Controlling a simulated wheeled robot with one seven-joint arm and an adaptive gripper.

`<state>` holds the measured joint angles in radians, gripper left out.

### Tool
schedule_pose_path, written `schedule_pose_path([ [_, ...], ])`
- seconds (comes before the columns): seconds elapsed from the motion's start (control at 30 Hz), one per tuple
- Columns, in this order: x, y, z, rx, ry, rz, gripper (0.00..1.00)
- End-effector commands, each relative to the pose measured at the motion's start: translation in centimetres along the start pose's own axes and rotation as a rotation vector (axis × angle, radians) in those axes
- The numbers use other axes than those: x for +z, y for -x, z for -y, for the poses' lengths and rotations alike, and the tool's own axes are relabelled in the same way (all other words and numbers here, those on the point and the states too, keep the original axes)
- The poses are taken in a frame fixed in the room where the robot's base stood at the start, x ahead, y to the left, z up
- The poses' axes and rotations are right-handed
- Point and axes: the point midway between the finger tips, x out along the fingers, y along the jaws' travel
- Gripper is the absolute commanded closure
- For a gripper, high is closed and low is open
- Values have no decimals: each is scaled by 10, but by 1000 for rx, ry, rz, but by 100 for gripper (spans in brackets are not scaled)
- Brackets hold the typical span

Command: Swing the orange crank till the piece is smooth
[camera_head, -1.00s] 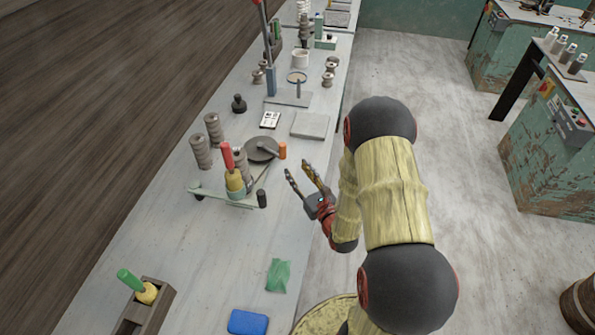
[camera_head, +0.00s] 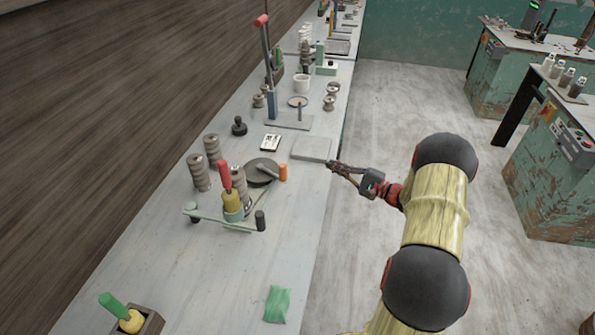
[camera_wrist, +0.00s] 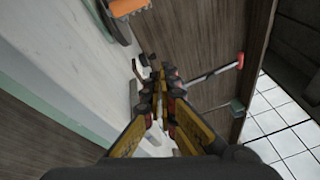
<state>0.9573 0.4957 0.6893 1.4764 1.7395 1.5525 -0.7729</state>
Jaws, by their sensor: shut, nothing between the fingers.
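The orange crank handle (camera_head: 283,172) stands upright at the right edge of a dark round disc (camera_head: 260,170), joined to it by a grey arm. The orange handle also shows large at the top left of the wrist view (camera_wrist: 127,7). My gripper (camera_head: 332,165) is shut and empty, at the bench's right edge, to the right of the handle and apart from it. In the wrist view its fingers (camera_wrist: 155,75) point past the handle. Which piece is being smoothed I cannot tell.
A green lever with a dark knob (camera_head: 261,221) and a red-handled tool (camera_head: 225,177) stand left of the crank. Ribbed grey spools (camera_head: 199,172) are behind. A flat grey slab (camera_head: 311,149) lies near my gripper. The bench front holds a green cloth (camera_head: 277,304).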

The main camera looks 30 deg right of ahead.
Motion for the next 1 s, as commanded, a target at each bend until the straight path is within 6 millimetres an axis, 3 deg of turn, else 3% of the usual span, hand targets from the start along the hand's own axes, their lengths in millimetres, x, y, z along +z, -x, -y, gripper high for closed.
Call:
schedule_pose_path([
  [0.2,14,-1,-12,82,268,92,100],
  [0.47,15,-12,-14,79,325,95,100],
  [0.9,22,-94,-23,78,322,96,100],
  [1.0,29,-104,-25,78,320,94,100],
])
